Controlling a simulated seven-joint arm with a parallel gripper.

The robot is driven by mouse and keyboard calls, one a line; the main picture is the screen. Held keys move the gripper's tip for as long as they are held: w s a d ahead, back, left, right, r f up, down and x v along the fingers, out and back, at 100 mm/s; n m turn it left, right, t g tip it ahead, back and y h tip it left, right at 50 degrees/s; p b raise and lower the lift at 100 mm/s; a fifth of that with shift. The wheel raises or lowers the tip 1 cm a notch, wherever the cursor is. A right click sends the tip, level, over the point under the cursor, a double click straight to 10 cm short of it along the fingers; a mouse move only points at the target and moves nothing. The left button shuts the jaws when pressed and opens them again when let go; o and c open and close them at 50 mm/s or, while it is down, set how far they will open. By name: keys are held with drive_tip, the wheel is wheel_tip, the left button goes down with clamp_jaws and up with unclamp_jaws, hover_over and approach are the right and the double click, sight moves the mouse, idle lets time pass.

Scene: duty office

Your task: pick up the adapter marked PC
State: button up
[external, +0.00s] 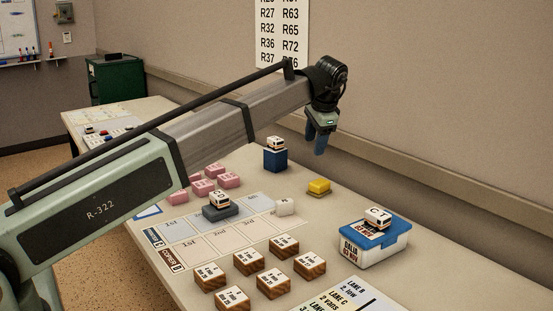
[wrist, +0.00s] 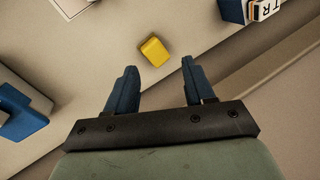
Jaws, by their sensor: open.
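I cannot read the mark PC on any piece. A small white lettered piece (external: 276,143) sits on a blue block (external: 276,160); in the wrist view its letters (wrist: 264,8) look like TR. Another white lettered piece (external: 219,200) sits on a grey block (external: 217,213). A third (external: 378,217) sits on a blue-lidded white box (external: 372,249); its letters are unclear. My gripper (external: 317,145) is open and empty, raised above the table, to the right of the blue block. In the wrist view its fingers (wrist: 158,66) point toward a yellow block (wrist: 153,51).
Pink blocks (external: 203,187) lie behind the grey block. Several wooden lettered blocks (external: 274,282) stand in front. The wall (external: 450,90) runs along the table's far side. Bare table surrounds the yellow block.

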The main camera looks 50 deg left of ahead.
sight(284, 201)
drive_tip(key=s+d+f+g+h, duration=0.15)
drive_tip(key=s+h, duration=0.25)
drive_tip(key=s, duration=0.7)
drive_tip(key=shift+t, duration=0.25)
drive_tip(key=shift+s+a+f, duration=0.1)
drive_tip(key=shift+a+f, duration=0.05)
drive_tip(key=shift+f, duration=3.35)
drive_tip(key=shift+s+a+f, duration=0.1)
drive_tip(key=shift+f, duration=3.35)
clamp_jaws()
